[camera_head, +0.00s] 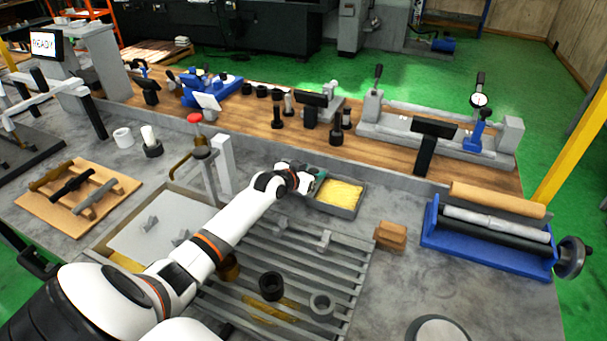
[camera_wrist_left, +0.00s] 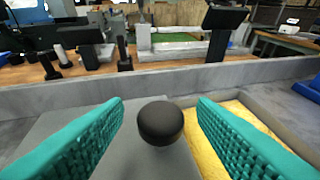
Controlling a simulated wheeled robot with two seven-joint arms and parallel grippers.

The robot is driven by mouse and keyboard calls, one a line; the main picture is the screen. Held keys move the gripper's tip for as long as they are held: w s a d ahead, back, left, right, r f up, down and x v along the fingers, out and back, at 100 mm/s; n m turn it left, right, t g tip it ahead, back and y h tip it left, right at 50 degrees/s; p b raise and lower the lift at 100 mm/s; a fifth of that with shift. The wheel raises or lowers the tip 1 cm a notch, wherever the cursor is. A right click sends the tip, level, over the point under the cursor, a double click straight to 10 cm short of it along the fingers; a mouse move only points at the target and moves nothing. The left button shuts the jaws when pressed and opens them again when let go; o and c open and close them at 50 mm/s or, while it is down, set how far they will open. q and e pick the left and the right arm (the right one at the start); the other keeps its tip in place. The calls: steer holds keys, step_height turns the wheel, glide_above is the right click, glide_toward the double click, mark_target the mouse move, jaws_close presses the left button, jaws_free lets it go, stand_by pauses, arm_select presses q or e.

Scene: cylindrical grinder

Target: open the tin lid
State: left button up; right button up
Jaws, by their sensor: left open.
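The tin (camera_head: 347,212) is a shallow grey tray-like box on the bench, with yellow contents (camera_head: 340,193) exposed on its right side. In the left wrist view, the flat grey lid (camera_wrist_left: 125,150) lies to the left of the yellow contents (camera_wrist_left: 232,140). A round black knob (camera_wrist_left: 160,122) stands up from the lid. My left gripper (camera_head: 316,182) is over the tin's left end. Its teal fingers (camera_wrist_left: 160,106) are open, one on each side of the knob, with gaps showing. The arm hides the lid in the head view. My right gripper is not in view.
A raised grey ledge (camera_wrist_left: 50,98) runs behind the tin. Brown blocks (camera_head: 391,236) and a blue roller stand (camera_head: 480,250) are to the right. A slatted rack (camera_head: 290,255) with rings lies in front. A red-topped post (camera_head: 195,119) stands left of the arm.

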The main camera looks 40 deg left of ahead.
arm_select(q)
steer(key=b+v, duration=0.1)
steer(key=v, duration=1.1)
steer(key=shift+b, duration=0.4)
steer(key=shift+w+a, duration=0.1)
